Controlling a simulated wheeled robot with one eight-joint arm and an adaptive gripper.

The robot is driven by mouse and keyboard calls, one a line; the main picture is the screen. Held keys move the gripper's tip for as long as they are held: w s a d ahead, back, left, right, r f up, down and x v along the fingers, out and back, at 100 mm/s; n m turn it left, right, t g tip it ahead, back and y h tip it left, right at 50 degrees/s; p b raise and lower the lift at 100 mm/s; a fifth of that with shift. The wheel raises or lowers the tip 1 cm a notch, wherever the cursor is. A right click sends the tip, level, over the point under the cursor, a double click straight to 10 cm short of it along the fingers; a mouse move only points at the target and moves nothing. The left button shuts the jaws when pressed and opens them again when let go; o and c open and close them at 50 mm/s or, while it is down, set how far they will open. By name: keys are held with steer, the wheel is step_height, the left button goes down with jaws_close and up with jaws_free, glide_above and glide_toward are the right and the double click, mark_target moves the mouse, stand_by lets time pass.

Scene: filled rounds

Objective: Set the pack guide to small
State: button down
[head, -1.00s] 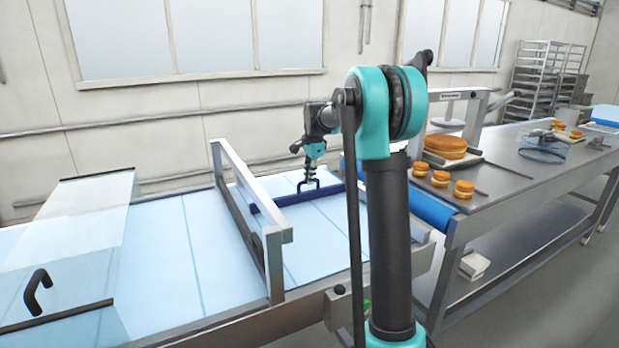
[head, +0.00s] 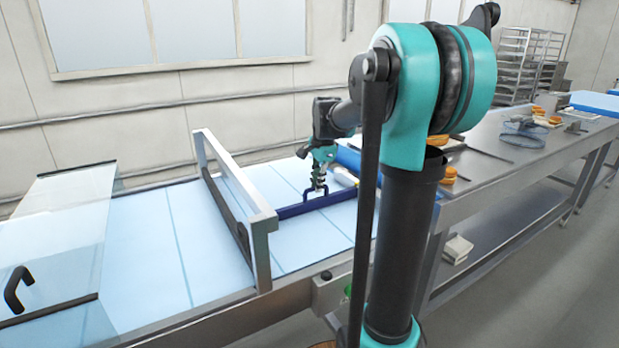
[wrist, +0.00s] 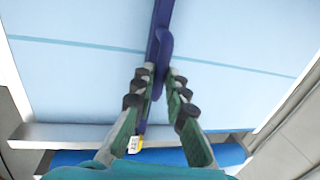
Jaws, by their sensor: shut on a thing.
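The pack guide appears to be the dark blue bar (head: 335,199) lying across the pale blue belt, with an upright loop handle on it. My gripper (head: 318,187) reaches down onto that handle from above. In the wrist view the bar (wrist: 161,15) runs away from me, and my gripper (wrist: 156,82) has its green fingers closed on either side of the blue handle. A small yellow and white label (wrist: 135,144) shows beside the left finger; its text is too small to read. The fingers partly hide the handle.
A metal gate frame (head: 268,222) spans the belt (head: 150,235) left of the bar. A clear cover with a black handle (head: 17,290) is at far left. A steel table (head: 500,165) with orange round items stands right, partly hidden by my arm.

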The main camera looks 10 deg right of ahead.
steer(key=shift+s+d, duration=0.15)
steer(key=shift+s, duration=0.4)
steer(key=c, duration=1.5)
jaws_free()
steer(key=shift+c, duration=0.2)
steer(key=shift+r, duration=0.1)
step_height(320, 180, up, 12)
steer(key=s, duration=0.2)
steer(key=shift+d+f, duration=0.2)
steer(key=shift+d, duration=0.15)
steer(key=shift+s, duration=0.1)
steer(key=shift+s, duration=0.1)
